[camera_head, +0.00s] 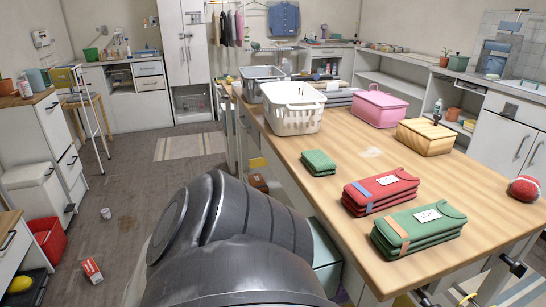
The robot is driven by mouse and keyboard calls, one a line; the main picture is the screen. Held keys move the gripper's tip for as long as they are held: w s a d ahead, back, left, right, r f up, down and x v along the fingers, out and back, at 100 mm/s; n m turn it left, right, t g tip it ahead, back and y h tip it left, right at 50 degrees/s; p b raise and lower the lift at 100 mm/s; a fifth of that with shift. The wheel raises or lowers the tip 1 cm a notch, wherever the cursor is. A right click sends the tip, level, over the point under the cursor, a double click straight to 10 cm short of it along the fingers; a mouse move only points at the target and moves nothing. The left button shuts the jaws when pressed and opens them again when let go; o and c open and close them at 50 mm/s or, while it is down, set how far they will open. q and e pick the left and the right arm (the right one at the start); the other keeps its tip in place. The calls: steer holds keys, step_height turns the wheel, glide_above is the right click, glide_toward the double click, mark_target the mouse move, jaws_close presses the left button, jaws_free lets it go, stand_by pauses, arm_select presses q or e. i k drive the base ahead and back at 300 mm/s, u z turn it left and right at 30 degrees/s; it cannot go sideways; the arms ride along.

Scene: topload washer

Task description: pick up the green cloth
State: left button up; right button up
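A small green folded cloth (318,162) lies flat on the wooden tabletop, left of a red folded stack. A larger green folded stack (418,230) with a white label and an orange band lies nearer the front edge; I cannot tell which green item the task names. Both lie uncovered on the table. A large dark grey link of my own arm fills the lower middle, left of the table. Neither of my grippers shows in the head view.
Bare tabletop surrounds the small green cloth. A red bin (50,244) stands on the floor at left.

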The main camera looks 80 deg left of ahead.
mark_target(318, 163)
steer(key=u, duration=2.7)
